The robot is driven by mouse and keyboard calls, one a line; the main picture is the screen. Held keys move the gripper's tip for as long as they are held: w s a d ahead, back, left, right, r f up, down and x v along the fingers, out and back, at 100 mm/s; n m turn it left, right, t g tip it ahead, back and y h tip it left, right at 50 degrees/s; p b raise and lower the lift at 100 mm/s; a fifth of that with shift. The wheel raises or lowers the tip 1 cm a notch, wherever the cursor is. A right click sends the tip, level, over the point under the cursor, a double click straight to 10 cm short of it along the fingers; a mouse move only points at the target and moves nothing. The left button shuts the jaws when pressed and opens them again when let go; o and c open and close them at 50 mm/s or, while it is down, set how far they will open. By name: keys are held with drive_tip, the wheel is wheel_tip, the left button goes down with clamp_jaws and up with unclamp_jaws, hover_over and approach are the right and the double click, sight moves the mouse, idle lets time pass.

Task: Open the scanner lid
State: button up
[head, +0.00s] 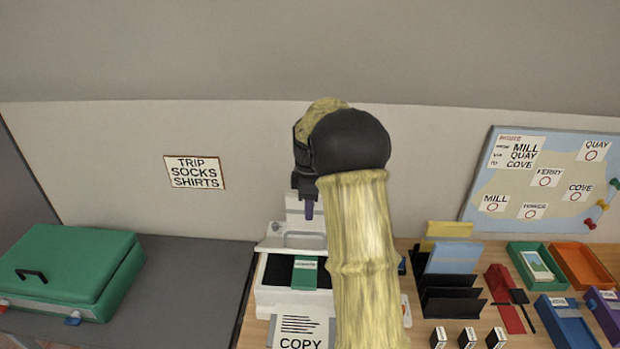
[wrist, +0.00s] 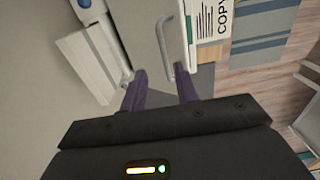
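The white scanner (head: 262,297) stands on the wooden desk with its dark bed and a green booklet (head: 306,272) on it in view. Its pale lid (head: 272,243) appears raised at the back, leaning toward the wall; its exact angle is hard to judge. In the wrist view the lid's pale face (wrist: 142,22) carries a grey bar handle (wrist: 163,45). My gripper (wrist: 163,92) is open, its purple fingers apart, with the handle just past and between the tips; no grip on it shows. In the head view my gripper (head: 309,210) is above the scanner's back, mostly hidden by my arm.
A COPY sheet (head: 300,338) lies before the scanner. A green case (head: 75,265) sits to the left. A black file rack (head: 450,290), trays (head: 588,265) and small blocks (head: 468,338) crowd the desk at right. The wall is close behind.

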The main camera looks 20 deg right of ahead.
wheel_tip(320, 180, up, 10)
drive_tip(key=shift+w, duration=0.25)
drive_tip(key=shift+f, duration=0.1)
drive_tip(key=shift+s, duration=0.35)
drive_tip(key=c, duration=0.7)
drive_tip(key=s+a+f+m, duration=0.2)
drive_tip(key=s+a+f+m+t, duration=0.1)
drive_tip(key=s+a+f+m, duration=0.1)
drive_tip(key=s+a, duration=0.1)
drive_tip(key=s+a+f+m, duration=0.2)
drive_tip(key=s+a, duration=0.1)
drive_tip(key=shift+s+a+f+t, duration=0.15)
drive_tip(key=shift+s+f+t, duration=0.1)
drive_tip(key=shift+t, duration=0.05)
clamp_jaws()
drive_tip(key=s+a+f+m, duration=0.2)
drive_tip(key=s+f+m, duration=0.1)
drive_tip(key=s, duration=0.4)
drive_tip(key=s+a+f+m+t, duration=0.1)
drive_tip(key=s+a+f+m, duration=0.2)
drive_tip(key=s, duration=0.4)
drive_tip(key=shift+f, duration=0.25)
drive_tip(key=shift+a, duration=0.1)
